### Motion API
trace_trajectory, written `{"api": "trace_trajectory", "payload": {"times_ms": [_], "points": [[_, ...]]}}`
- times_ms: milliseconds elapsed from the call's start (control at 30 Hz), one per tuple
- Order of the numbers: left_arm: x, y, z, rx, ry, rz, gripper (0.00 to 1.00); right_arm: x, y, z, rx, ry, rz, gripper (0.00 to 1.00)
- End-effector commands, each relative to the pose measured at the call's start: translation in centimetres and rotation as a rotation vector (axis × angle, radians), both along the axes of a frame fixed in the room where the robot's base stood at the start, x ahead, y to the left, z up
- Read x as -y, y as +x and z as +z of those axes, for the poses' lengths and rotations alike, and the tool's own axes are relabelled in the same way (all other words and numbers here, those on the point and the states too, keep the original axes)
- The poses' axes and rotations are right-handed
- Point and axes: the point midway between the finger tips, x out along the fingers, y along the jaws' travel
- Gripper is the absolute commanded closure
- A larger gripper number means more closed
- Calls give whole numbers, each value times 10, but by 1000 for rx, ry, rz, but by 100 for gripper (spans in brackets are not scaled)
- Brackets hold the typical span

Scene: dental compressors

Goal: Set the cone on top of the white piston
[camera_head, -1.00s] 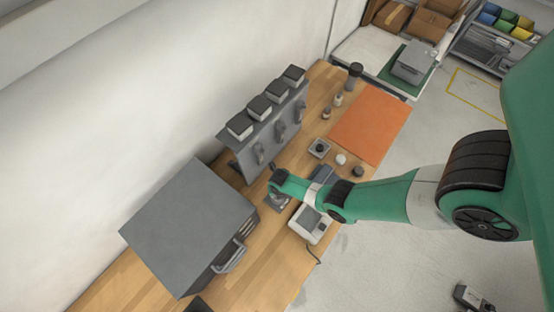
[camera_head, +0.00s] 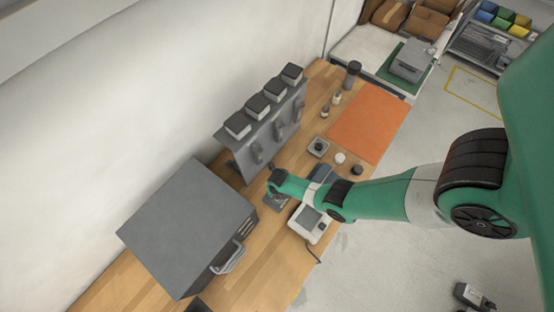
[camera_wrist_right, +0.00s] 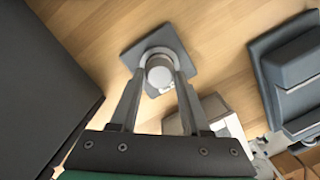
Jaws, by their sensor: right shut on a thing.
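My right gripper (camera_wrist_right: 159,78) is shut on a small pale round piece (camera_wrist_right: 158,73) in the right wrist view. I see it nearly end-on, so I cannot tell whether it is the cone. A grey square plate (camera_wrist_right: 133,53) with a light ring around the piece lies behind it; contact is unclear. In the head view my right gripper (camera_head: 276,188) is over the table beside the large grey box, its fingertips mostly hidden by the wrist. A small white round piece (camera_head: 340,158) stands near the orange mat; I cannot tell whether it is the white piston. My left gripper is not in view.
A grey box with a handle (camera_head: 190,215) stands left of the gripper. A grey rack (camera_head: 255,149) with dark-topped blocks stands behind. A white device (camera_head: 298,231) sits close in front. A square fixture (camera_head: 311,150) and dark puck (camera_head: 357,170) are nearby. The orange mat (camera_head: 368,125) is clear.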

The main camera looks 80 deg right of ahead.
Motion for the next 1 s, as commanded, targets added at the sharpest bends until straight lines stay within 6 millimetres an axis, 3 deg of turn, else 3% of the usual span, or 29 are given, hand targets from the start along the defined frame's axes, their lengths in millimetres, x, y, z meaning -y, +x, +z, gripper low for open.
{"api": "trace_trajectory", "payload": {"times_ms": [1000], "points": [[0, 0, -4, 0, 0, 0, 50, 0, 0, -4, 0, 0, 0, 100]]}}
